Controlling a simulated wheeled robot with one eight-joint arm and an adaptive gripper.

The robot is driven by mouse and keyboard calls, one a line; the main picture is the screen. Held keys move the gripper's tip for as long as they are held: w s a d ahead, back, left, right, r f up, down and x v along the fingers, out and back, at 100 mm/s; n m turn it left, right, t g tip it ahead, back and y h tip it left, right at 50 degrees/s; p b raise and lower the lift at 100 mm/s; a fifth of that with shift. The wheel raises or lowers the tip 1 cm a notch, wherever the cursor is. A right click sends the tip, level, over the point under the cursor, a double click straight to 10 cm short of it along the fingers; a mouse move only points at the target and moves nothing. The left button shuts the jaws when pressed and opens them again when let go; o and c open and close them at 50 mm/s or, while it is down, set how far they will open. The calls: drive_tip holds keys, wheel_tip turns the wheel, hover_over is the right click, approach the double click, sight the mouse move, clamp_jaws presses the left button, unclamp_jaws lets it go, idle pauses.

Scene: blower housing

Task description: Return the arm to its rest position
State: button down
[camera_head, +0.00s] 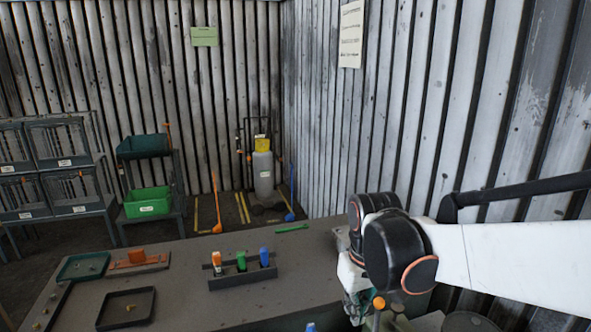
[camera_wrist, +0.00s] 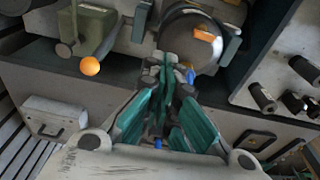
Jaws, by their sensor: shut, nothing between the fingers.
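My gripper shows in the wrist view (camera_wrist: 165,72) with its green-padded fingers brought together and nothing between them. In the head view my white arm comes in from the right, and its dark wrist joint hangs over the right end of the table (camera_head: 185,258). The fingertips are mostly hidden there behind my wrist. In the wrist view a round grey part with an orange mark (camera_wrist: 205,38) lies just beyond the fingertips. I cannot tell whether they touch it.
A rack (camera_head: 242,278) holds orange, green and blue bottles mid-table. A dark tray (camera_head: 127,308) and a green tray (camera_head: 84,266) stand left. An orange ball knob (camera_wrist: 90,66) sticks out left of my fingers. Corrugated wall (camera_head: 430,100) rises behind my arm.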

drive_tip(key=s+d+f+m+t+b, duration=0.3)
drive_tip(key=s+d+t+b, duration=0.3)
drive_tip(key=s, duration=0.5)
drive_tip(key=shift+s+d+f+m+b, duration=0.35)
drive_tip(key=shift+d+b, duration=0.2)
drive_tip(key=shift+b, duration=0.5)
drive_tip(key=shift+a+f, duration=0.1)
drive_tip(key=shift+a, duration=0.05)
